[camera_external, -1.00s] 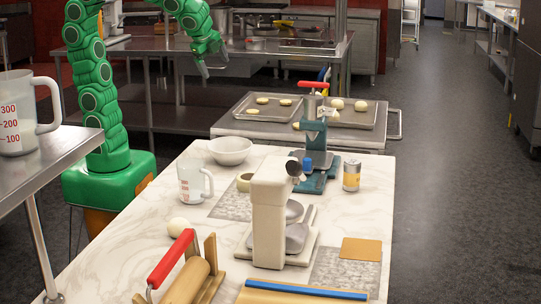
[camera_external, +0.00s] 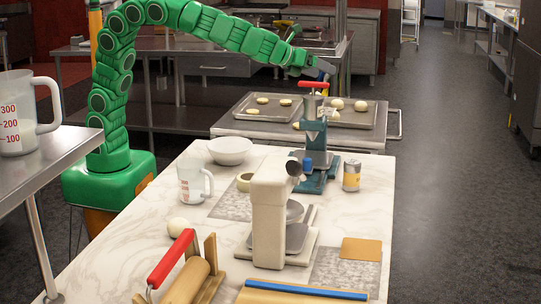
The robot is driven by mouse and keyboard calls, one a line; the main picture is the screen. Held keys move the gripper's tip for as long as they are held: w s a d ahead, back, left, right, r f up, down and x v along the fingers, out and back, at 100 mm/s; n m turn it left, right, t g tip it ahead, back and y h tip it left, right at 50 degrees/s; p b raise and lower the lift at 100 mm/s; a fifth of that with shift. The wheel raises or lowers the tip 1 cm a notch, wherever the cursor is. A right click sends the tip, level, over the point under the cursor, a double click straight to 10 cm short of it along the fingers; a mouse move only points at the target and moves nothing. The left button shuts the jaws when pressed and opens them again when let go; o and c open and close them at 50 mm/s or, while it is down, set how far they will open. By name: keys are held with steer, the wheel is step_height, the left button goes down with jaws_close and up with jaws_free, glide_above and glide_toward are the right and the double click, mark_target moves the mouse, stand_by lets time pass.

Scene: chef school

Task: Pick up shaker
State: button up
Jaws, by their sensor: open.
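The shaker (camera_external: 351,175) is a small can with a yellow label and a grey top. My gripper (camera_external: 326,72) is at the end of the outstretched green arm, high above the far end of the table. It is above and behind the shaker and well apart from it. The gripper is open and small in the picture, and I see nothing held in it.
A white bowl (camera_external: 230,151), a measuring jug (camera_external: 194,181) and a red-handled tool (camera_external: 172,260) are farther left. A tray (camera_external: 345,122) of dough pieces lies behind. The floor at right is clear.

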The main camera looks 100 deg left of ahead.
steer(key=w+d+f+m+t+h, duration=0.2)
steer(key=w+d+f+m+h, duration=0.15)
steer(key=w+d+m, duration=0.45)
steer(key=n, duration=0.1)
glide_toward(358, 170)
steer(key=shift+y, duration=0.45)
steer(key=w+a+f, duration=0.1)
steer(key=a+f, duration=0.1)
steer(key=a, duration=0.1)
steer(key=shift+w, duration=0.4)
steer(key=shift+w+a+f, duration=0.15)
steer(key=shift+w+f, duration=0.4)
steer(key=shift+w, duration=0.1)
steer(key=shift+w+a, duration=0.2)
steer(key=shift+w, duration=0.35)
steer(key=shift+x, duration=1.3)
steer(key=shift+w+f, duration=0.25)
steer(key=shift+w, duration=0.3)
steer(key=shift+x, duration=0.75)
steer(key=shift+a, duration=0.1)
steer(key=shift+s, duration=0.1)
steer(key=c, duration=1.2)
